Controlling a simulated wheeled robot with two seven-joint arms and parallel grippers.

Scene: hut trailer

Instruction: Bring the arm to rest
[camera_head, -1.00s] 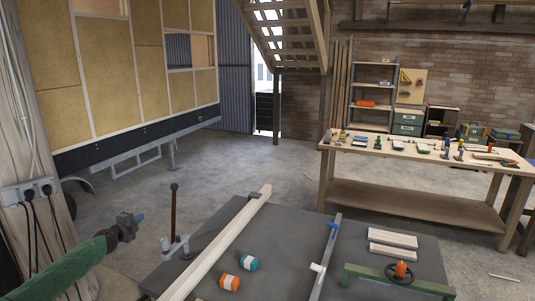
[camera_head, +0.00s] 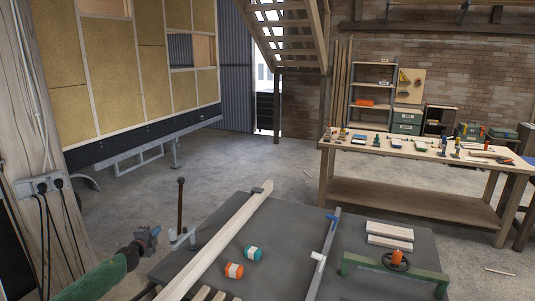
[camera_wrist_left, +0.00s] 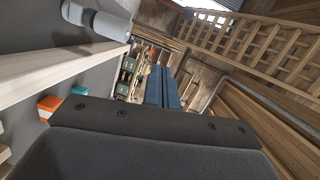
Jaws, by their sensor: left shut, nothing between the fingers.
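My left arm, in a green sleeve, comes in from the lower left in the head view. Its gripper (camera_head: 151,239) is over the floor, left of the grey work table (camera_head: 205,262), and holds nothing. In the left wrist view its two blue fingers (camera_wrist_left: 164,88) lie side by side, shut. My right gripper is not in view.
A long timber beam (camera_head: 222,235) and an upright dark lever (camera_head: 180,205) are at the table's left side, close to my gripper. A wall socket strip (camera_head: 40,185) is at the left.

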